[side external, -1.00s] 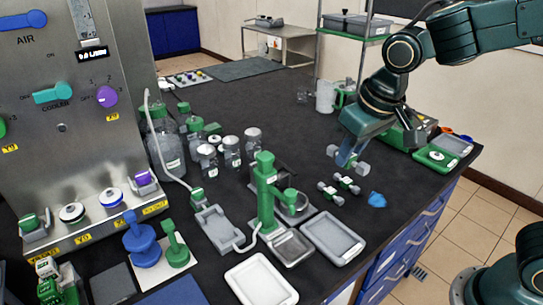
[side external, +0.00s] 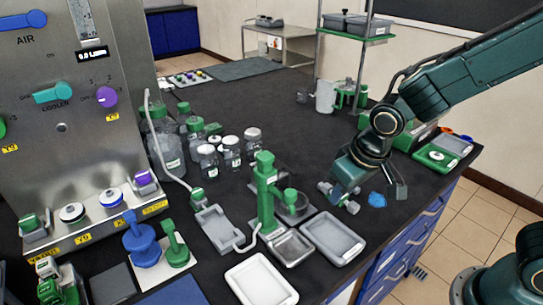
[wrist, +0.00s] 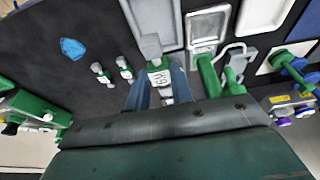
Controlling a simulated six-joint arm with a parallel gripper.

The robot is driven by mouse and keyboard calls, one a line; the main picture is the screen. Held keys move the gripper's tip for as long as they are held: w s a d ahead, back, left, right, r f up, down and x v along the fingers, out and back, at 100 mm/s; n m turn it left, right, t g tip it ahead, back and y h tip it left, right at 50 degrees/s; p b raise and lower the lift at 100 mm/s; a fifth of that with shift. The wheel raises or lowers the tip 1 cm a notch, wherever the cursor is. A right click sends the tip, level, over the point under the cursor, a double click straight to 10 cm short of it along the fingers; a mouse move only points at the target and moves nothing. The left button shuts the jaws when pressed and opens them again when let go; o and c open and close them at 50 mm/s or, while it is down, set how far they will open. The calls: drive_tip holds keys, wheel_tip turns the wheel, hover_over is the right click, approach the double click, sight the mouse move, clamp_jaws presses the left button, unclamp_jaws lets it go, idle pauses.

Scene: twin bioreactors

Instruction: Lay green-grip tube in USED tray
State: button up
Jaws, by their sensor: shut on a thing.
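My gripper (wrist: 160,88) is shut on a tube with a grey end, a green grip and a white label (wrist: 159,77). In the side view my gripper (side external: 372,192) is low over the bench and mostly hides the held tube. Two similar tubes, one on the left (wrist: 101,73) and one nearer the gripper (wrist: 124,68), lie on the bench beside it. A grey tray (wrist: 171,42) lies just beyond the held tube; in the side view this tray (side external: 334,262) is left of and nearer than the gripper. A white tray (side external: 262,281) lies further left. I cannot read which is USED.
A blue crumpled piece (wrist: 73,48) lies near the tubes. A green stand (side external: 266,205) with a metal basin (side external: 291,246) rises beside the grey tray. Bottles (side external: 230,153) stand behind. The bench edge is close on the right.

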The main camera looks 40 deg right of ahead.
sight(354, 205)
wheel_tip(354, 205, down, 8)
drive_tip(key=shift+r, duration=0.15)
idle(0.4)
drive_tip(key=shift+f, duration=1.9)
drive_tip(key=shift+f, duration=0.1)
drive_tip(key=o, duration=0.7)
drive_tip(key=shift+v, duration=6.1)
